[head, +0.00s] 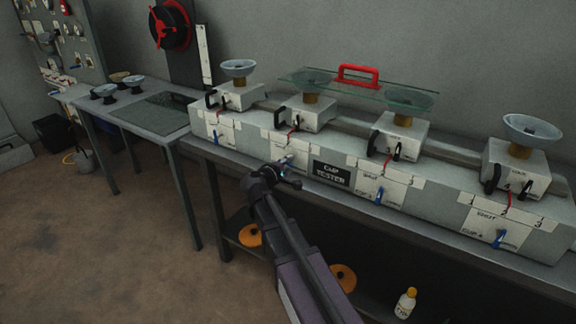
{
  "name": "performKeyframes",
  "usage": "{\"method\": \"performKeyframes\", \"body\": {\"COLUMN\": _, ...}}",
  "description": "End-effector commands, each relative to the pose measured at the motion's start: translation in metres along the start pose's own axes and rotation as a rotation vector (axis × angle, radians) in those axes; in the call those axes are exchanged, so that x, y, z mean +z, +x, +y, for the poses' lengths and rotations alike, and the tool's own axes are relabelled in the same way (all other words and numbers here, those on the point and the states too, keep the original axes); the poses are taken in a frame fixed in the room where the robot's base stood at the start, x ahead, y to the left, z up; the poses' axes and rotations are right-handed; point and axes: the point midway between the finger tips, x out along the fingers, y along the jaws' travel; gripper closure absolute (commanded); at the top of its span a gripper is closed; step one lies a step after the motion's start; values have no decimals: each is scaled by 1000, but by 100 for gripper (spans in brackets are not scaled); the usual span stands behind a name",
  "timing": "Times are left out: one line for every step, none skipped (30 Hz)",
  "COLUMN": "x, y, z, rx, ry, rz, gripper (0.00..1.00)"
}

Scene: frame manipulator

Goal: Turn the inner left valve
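The cup tester (345,150) is a long pale bench unit with several stations, each with a cup on a box. The inner left station's box (305,112) is second from the left, with a black lever, a red part and white label patches. Its small blue valve handle (286,160) is on the front face, partly hidden by my gripper. My gripper (291,176) is right in front of this handle, left of the black "CUP TESTER" sign (331,174). I cannot tell whether it touches the handle, or whether its fingers are open or shut.
A glass plate with a red handle (358,76) lies over the two inner cups. Other blue handles sit at the outer left (214,136), inner right (380,195) and outer right (499,238) stations. A side table (150,118) stands left.

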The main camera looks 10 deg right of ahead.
Motion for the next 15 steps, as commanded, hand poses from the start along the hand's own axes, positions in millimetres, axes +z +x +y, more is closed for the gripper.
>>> {"method": "performKeyframes", "body": {"x": 0, "y": 0, "z": 0, "rx": 0, "ry": -1, "rz": 0, "gripper": 42}}
{"method": "performKeyframes", "body": {"x": 0, "y": 0, "z": 0, "rx": 1, "ry": -1, "rz": 0, "gripper": 42}}
{"method": "performKeyframes", "body": {"x": 0, "y": 0, "z": 0, "rx": 1, "ry": -1, "rz": 1, "gripper": 42}}
{"method": "performKeyframes", "body": {"x": 0, "y": 0, "z": 0, "rx": 1, "ry": -1, "rz": 1, "gripper": 42}}
{"method": "performKeyframes", "body": {"x": 0, "y": 0, "z": 0, "rx": 1, "ry": -1, "rz": 1, "gripper": 42}}
{"method": "performKeyframes", "body": {"x": 0, "y": 0, "z": 0, "rx": 1, "ry": -2, "rz": 1, "gripper": 42}}
{"method": "performKeyframes", "body": {"x": 0, "y": 0, "z": 0, "rx": 1, "ry": -2, "rz": 1, "gripper": 42}}
{"method": "performKeyframes", "body": {"x": -1, "y": 0, "z": 0, "rx": 1, "ry": -2, "rz": 1, "gripper": 42}}
{"method": "performKeyframes", "body": {"x": -1, "y": 0, "z": 0, "rx": 1, "ry": -2, "rz": 1, "gripper": 42}}
{"method": "performKeyframes", "body": {"x": -1, "y": 0, "z": 0, "rx": 1, "ry": -3, "rz": 1, "gripper": 42}}
{"method": "performKeyframes", "body": {"x": -1, "y": 0, "z": 0, "rx": 1, "ry": -5, "rz": 0, "gripper": 42}}
{"method": "performKeyframes", "body": {"x": -1, "y": 0, "z": 0, "rx": 1, "ry": -8, "rz": 0, "gripper": 42}}
{"method": "performKeyframes", "body": {"x": -1, "y": 0, "z": 1, "rx": 1, "ry": -12, "rz": -1, "gripper": 42}}
{"method": "performKeyframes", "body": {"x": -1, "y": 0, "z": 1, "rx": 2, "ry": -17, "rz": -2, "gripper": 42}}
{"method": "performKeyframes", "body": {"x": -1, "y": 0, "z": 1, "rx": 2, "ry": -25, "rz": -4, "gripper": 42}}
